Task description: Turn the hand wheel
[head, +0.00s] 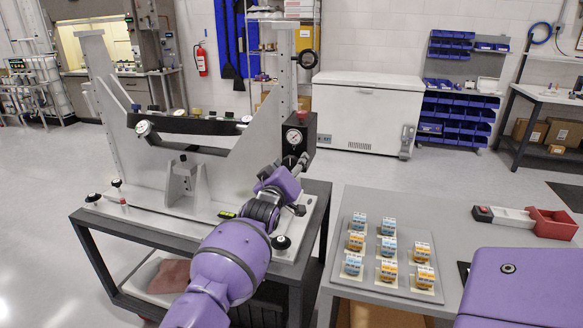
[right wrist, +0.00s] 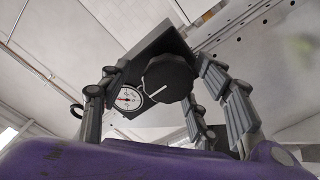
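The hand wheel looks to be the dark, faceted knob (right wrist: 168,78) with a white line on its face, in the right wrist view. It sits on a black box beside a round white gauge (right wrist: 129,98). In the head view the black box (head: 308,128) is on the right side of the grey fixture (head: 220,150), and the knob cannot be made out clearly behind my gripper. My right gripper (head: 296,163) is just below the gauge, its fingers open. In the wrist view they stand spread to either side of the knob, with visible gaps. My left gripper is not in view.
The fixture stands on a dark-framed cart (head: 95,240). A grey table (head: 460,215) at right holds a tray of small blue and orange boxes (head: 345,285) and a red bin (head: 553,224).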

